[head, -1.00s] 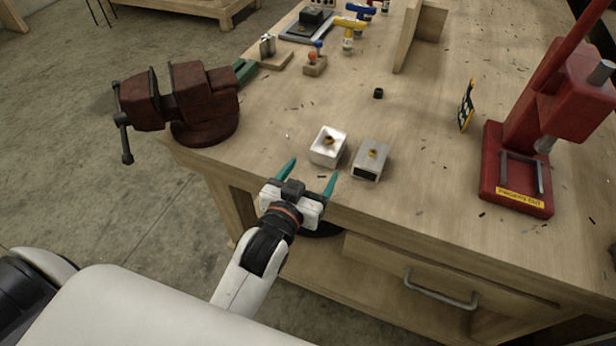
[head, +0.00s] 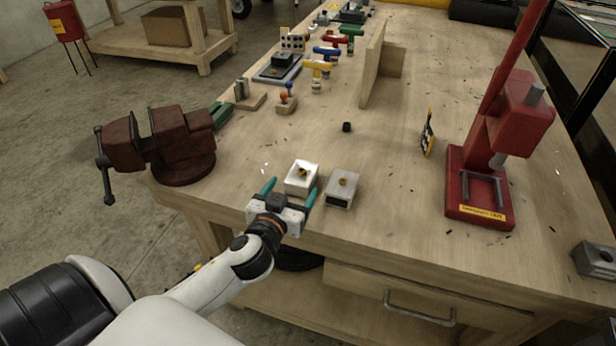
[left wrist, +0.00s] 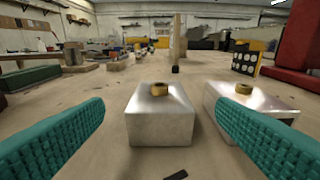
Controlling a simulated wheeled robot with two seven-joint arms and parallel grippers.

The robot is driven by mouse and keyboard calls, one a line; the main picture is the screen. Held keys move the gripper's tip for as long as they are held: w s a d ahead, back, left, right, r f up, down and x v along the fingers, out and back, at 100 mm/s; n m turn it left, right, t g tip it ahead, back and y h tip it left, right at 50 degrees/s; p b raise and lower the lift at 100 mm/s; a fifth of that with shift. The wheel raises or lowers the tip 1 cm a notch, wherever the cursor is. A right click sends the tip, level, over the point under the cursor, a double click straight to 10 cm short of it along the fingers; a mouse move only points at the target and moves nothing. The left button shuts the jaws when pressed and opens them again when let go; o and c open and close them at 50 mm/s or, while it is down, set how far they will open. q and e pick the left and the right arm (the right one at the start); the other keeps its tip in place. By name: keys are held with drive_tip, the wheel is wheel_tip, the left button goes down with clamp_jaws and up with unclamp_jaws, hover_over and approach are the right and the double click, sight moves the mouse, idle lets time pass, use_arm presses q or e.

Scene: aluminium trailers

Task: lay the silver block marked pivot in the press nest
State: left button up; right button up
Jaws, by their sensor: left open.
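Two silver blocks with brass-coloured bushes on top stand side by side near the bench's front edge. The left block (head: 301,178) is bright; the right block (head: 342,188) has a dark front face in the head view. I cannot read a pivot mark on either. My left gripper (head: 290,191) is open, with teal fingers at the near side of the left block. In the left wrist view the left block (left wrist: 160,117) shows between the fingers, and the right finger partly hides the right block (left wrist: 245,98). The red press (head: 510,125) has a grey U-shaped nest (head: 484,175) on its base. My right gripper is out of view.
A dark red vice (head: 180,145) stands at the left bench corner. A small black cylinder (head: 347,127) and an upright yellow-black card (head: 427,134) lie beyond the blocks. A grey metal block (head: 597,260) sits at the right edge. Bench between blocks and press is clear.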

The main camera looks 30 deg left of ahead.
sight(300, 178)
use_arm(q)
drive_tip(key=shift+x, duration=1.05)
drive_tip(key=shift+w+a+f, duration=0.15)
drive_tip(key=shift+w, duration=0.35)
drive_tip(key=x, duration=0.1)
drive_tip(key=p+x, duration=0.1)
drive_tip(key=x, duration=0.1)
drive_tip(key=shift+w+f, duration=0.25)
drive_tip(key=shift+f, duration=0.05)
drive_tip(key=shift+w+a+f, duration=0.15)
drive_tip(key=shift+w, duration=0.15)
use_arm(e)
drive_tip(key=shift+s+a+r, duration=0.15)
drive_tip(key=shift+a+r, duration=0.1)
drive_tip(key=shift+r, duration=0.55)
use_arm(q)
drive_tip(key=shift+c, duration=0.2)
drive_tip(key=c, duration=1.2)
drive_tip(key=shift+c, duration=0.7)
use_arm(e)
drive_tip(key=shift+d, duration=0.2)
